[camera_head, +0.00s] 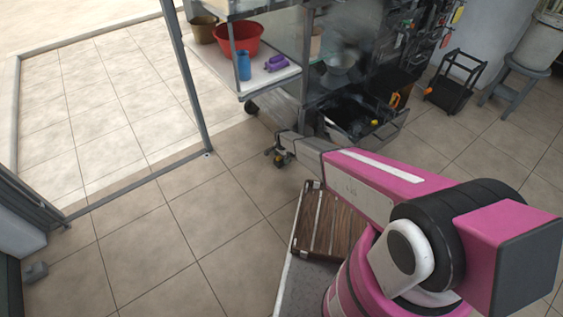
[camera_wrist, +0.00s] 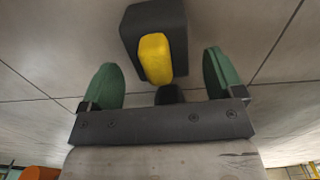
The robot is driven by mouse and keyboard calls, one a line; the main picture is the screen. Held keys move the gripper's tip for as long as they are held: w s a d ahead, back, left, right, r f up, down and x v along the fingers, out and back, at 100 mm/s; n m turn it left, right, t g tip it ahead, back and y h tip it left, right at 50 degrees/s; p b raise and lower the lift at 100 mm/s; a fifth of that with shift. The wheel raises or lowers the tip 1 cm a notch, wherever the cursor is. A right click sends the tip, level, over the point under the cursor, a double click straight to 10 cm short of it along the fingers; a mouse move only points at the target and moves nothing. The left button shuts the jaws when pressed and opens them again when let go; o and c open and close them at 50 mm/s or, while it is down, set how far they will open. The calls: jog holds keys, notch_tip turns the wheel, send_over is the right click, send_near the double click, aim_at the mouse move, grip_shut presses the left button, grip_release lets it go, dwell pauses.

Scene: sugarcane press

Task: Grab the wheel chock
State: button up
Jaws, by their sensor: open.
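A dark block with a yellow front part, which looks like the wheel chock (camera_wrist: 177,22), is at the top middle of the wrist view. A small black piece shows just below its yellow part. My gripper (camera_wrist: 160,80) has two green fingertips, spread wide with the yellow part between them. Gaps show on both sides, so the fingers do not touch it. In the head view the end of my arm reaches down to a small black-and-yellow shape (camera_head: 281,157) on the floor near the shelf. Gripper and block cannot be told apart clearly there.
A wheeled shelf (camera_head: 275,78) with a red basin (camera_head: 238,40), blue cup (camera_head: 244,66) and purple item (camera_head: 276,63) stands just behind. A black crate (camera_head: 360,117) is right of the gripper. A grey stool (camera_head: 514,82) stands far right.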

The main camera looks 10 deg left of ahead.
notch_tip(320, 180, down, 3)
jog(key=shift+a+r, duration=0.1)
jog(key=c, duration=1.2)
jog(key=shift+r, duration=0.1)
